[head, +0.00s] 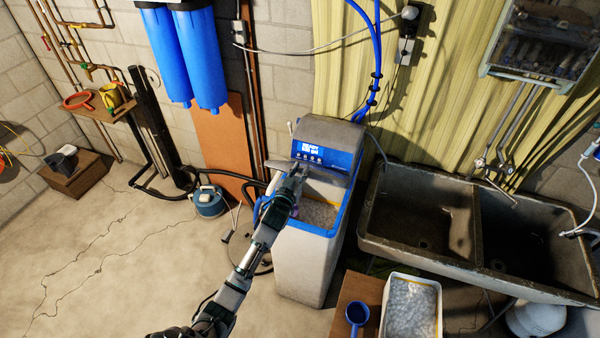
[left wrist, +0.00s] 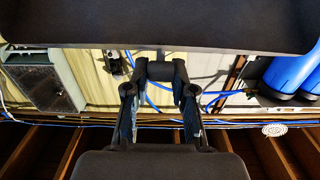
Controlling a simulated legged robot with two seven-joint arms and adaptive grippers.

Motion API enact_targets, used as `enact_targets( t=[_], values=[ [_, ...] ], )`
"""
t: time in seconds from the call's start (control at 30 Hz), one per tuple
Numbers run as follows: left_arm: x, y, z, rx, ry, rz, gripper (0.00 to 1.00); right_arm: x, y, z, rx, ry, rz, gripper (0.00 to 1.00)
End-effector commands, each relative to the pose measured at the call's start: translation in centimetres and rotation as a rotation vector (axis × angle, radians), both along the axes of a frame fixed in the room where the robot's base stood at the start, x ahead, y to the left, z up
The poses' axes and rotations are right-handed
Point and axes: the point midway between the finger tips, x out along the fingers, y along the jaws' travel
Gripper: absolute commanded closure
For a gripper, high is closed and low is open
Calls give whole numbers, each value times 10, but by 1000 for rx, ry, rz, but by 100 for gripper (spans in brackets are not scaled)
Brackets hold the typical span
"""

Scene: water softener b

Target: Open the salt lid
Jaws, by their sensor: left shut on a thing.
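The water softener (head: 300,262) is a pale grey cabinet with a blue rim. Its salt compartment shows open, with whitish salt (head: 318,212) inside. The grey salt lid (head: 276,164) appears raised, tilted up in front of the blue control panel (head: 322,155). My left gripper (head: 297,170) is at the lid, shut on it; the fingers partly cover the lid. In the left wrist view the two fingers (left wrist: 160,92) show, with a wide dark panel, likely the lid, across the top. The exact contact is hard to see. My right gripper is not in view.
A double stone sink (head: 420,215) stands close on the right. A blue scoop (head: 356,314) and a white tub of salt (head: 411,308) are at the front right. Blue filter housings (head: 188,55) hang behind. A teal canister (head: 208,201) and hoses lie left; the left floor is open.

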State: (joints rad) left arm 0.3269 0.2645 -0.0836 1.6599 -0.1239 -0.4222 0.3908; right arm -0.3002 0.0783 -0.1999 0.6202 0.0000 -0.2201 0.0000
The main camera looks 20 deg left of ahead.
Motion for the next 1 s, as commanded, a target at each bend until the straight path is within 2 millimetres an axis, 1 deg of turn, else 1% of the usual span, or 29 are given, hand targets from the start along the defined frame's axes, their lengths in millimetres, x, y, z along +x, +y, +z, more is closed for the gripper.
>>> enact_targets(
  t=[0.03,0.7,0.83,1.0],
  values=[
    [4,1,8,2,-10,0,98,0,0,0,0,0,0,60],
    [50,4,46,0,-6,1,98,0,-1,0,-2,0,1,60],
    [58,4,53,1,-6,1,98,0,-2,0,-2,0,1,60],
    [62,4,57,1,-5,1,98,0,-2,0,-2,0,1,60]
  ],
)
